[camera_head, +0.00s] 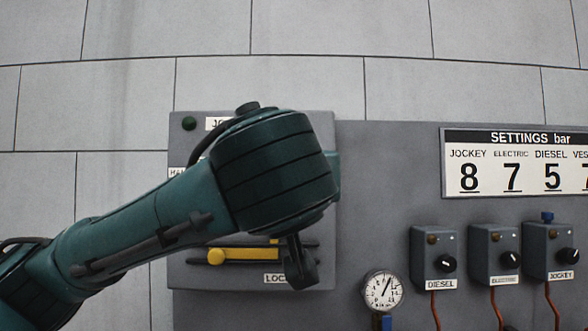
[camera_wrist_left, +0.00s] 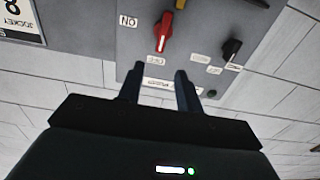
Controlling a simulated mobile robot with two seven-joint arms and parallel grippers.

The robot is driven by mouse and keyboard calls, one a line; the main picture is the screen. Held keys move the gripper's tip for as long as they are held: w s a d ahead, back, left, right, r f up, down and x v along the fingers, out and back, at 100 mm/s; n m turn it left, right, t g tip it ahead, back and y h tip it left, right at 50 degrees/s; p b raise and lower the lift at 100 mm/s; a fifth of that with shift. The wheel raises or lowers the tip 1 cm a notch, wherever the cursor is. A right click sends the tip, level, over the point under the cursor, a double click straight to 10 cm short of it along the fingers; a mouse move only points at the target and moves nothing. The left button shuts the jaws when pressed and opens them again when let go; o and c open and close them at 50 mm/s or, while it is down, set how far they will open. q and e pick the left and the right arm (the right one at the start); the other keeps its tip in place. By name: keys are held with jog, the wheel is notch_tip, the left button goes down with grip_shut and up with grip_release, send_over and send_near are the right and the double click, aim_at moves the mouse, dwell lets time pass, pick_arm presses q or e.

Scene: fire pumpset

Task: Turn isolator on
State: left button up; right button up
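The jockey panel (camera_head: 185,285) is a grey box on the wall, its middle hidden by my left arm in the head view. The left wrist view shows this panel (camera_wrist_left: 200,30) upside down. A red handle (camera_wrist_left: 163,32) on it points toward an OFF label (camera_wrist_left: 156,59). An ON label (camera_wrist_left: 128,21) is left of the handle in that view. My left gripper (camera_wrist_left: 157,85) is open and empty, its two fingers on either side of a white label plate. The red handle lies beyond the fingertips, apparently untouched. The right gripper is out of view.
A yellow lever (camera_head: 232,255) sits low on the panel near a LOCK label (camera_head: 275,279). A black knob (camera_wrist_left: 231,48) is beside the red handle. A gauge (camera_head: 382,290) and several switch boxes (camera_head: 434,257) are to the right, under a settings sign (camera_head: 515,195).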

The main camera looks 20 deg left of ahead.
pick_arm(q)
jog(key=p+x, duration=0.4)
jog(key=x, duration=0.6)
jog(key=shift+p, duration=0.4)
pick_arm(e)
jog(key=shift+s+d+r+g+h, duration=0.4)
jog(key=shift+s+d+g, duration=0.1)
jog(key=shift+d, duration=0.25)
pick_arm(q)
jog(key=shift+w, duration=0.1)
jog(key=shift+c, duration=0.4)
grip_shut()
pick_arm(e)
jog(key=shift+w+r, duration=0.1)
